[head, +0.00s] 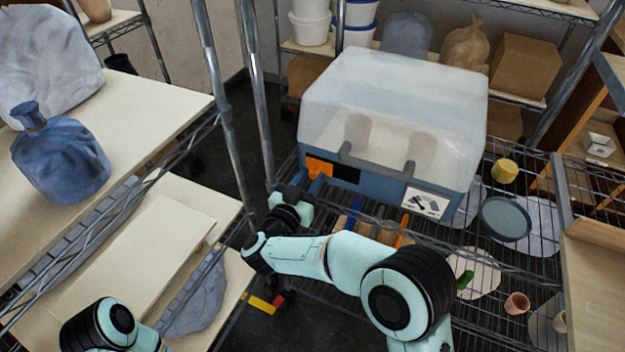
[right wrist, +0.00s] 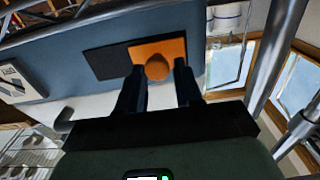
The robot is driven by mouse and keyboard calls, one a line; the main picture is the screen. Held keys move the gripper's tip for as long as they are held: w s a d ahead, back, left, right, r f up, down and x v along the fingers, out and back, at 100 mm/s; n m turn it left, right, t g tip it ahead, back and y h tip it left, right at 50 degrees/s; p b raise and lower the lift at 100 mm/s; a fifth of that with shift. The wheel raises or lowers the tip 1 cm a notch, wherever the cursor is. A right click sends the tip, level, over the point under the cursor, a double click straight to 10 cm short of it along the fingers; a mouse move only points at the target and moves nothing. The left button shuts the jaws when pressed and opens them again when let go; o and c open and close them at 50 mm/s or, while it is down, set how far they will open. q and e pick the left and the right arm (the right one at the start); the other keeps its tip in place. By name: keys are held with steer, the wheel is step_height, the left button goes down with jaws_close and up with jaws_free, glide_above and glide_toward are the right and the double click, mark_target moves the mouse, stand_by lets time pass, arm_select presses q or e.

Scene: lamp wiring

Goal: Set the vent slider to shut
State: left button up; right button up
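The vent slider is an orange plate (head: 319,166) with a round knob on the blue front of a box with a whitish clear hood. It sits at the left end of a black strip (head: 347,174) in the head view. In the right wrist view the orange knob (right wrist: 157,68) shows close up, with the black strip (right wrist: 106,62) to its left. My right gripper (head: 300,180) is at the slider. In the wrist view its fingers (right wrist: 159,72) are apart on either side of the knob, with gaps visible; contact is not evident. My left gripper is out of view.
Metal posts (head: 228,130) rise left of my right gripper. A blue-grey dish (head: 506,218) and yellow pot (head: 505,171) lie right.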

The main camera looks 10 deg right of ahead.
steer(key=shift+o, duration=1.2)
steer(key=shift+w+a, duration=0.1)
steer(key=shift+a, duration=0.1)
steer(key=v, duration=1.3)
steer(key=shift+a, duration=0.1)
